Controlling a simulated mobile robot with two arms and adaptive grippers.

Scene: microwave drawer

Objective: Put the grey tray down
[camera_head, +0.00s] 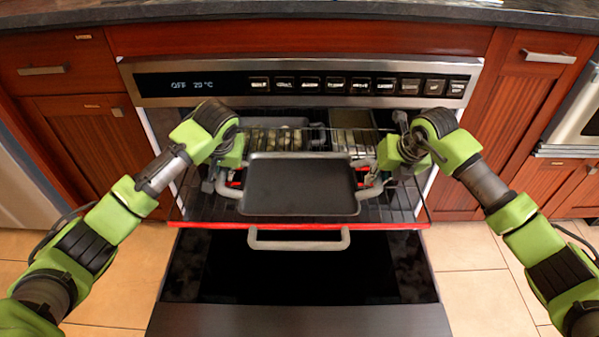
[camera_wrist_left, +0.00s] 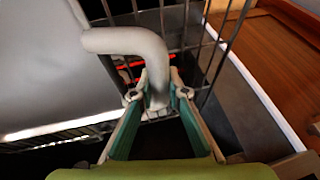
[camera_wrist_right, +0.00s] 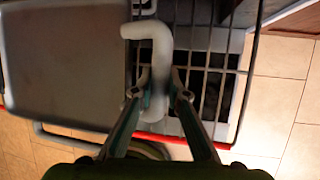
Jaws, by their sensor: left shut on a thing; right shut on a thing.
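The grey tray (camera_head: 300,187) is roughly level over a pulled-out wire rack (camera_head: 400,207) in the open oven. Whether it touches the rack is hard to tell. My left gripper (camera_head: 224,187) is shut on the tray's left handle, a pale bent bar (camera_wrist_left: 130,42) in the left wrist view. My right gripper (camera_head: 376,182) is shut on the right handle, a similar pale bar (camera_wrist_right: 153,33) in the right wrist view. The tray also fills the left of both wrist views, in the left one (camera_wrist_left: 45,75) and the right one (camera_wrist_right: 65,65).
The oven door (camera_head: 300,275) is folded down below the rack. The rack has a red front edge (camera_head: 200,225) and a grey handle (camera_head: 298,245). Other items lie deeper in the oven, partly hidden. The control panel (camera_head: 230,85) and wooden cabinets (camera_head: 85,140) surround the opening.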

